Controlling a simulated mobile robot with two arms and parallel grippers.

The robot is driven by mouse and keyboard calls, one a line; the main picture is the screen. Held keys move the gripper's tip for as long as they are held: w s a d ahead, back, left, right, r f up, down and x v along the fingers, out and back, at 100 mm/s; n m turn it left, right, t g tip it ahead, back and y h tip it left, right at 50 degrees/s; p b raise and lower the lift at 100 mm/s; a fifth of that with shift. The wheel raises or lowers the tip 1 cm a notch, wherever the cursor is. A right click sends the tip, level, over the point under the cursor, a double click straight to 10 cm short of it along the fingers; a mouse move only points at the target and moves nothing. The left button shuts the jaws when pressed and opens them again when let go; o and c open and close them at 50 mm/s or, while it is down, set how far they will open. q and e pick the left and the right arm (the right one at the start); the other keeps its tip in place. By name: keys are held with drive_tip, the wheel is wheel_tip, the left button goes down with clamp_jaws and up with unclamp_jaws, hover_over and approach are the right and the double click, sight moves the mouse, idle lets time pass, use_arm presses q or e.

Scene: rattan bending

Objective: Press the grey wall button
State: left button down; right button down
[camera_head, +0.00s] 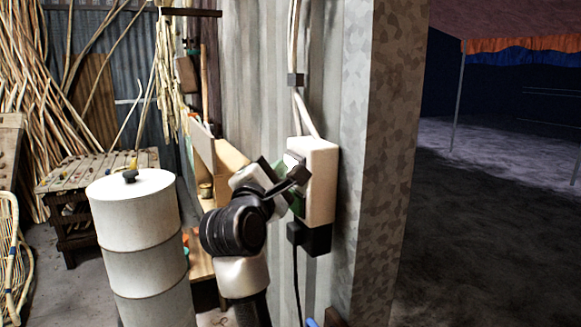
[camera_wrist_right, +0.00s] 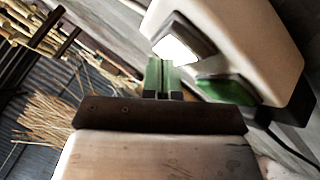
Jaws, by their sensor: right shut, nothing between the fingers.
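A cream switch box (camera_head: 320,180) is fixed to the corrugated metal wall on the right of the head view. The box fills the upper right of the wrist view (camera_wrist_right: 255,45). On its face, a pale, bright button in a grey frame (camera_wrist_right: 176,46) sits above a green button (camera_wrist_right: 228,90). My right gripper (camera_head: 297,175) is shut and empty in front of the box face. In the wrist view, its closed green-padded fingertips (camera_wrist_right: 163,66) show just below the pale button; I cannot tell whether they touch it. My left gripper is not in view.
A white drum (camera_head: 140,240) stands at the left, in front of a wooden workbench (camera_head: 90,175). Cables (camera_head: 296,70) run up the wall above the box. The wall ends at a metal-clad edge (camera_head: 385,130), with open dark ground beyond.

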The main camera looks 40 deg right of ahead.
drive_tip(key=w+a+b, duration=0.1)
drive_tip(key=a+b, duration=0.1)
drive_tip(key=a, duration=0.4)
drive_tip(key=shift+w+b, duration=0.2)
drive_tip(key=shift+b, duration=0.1)
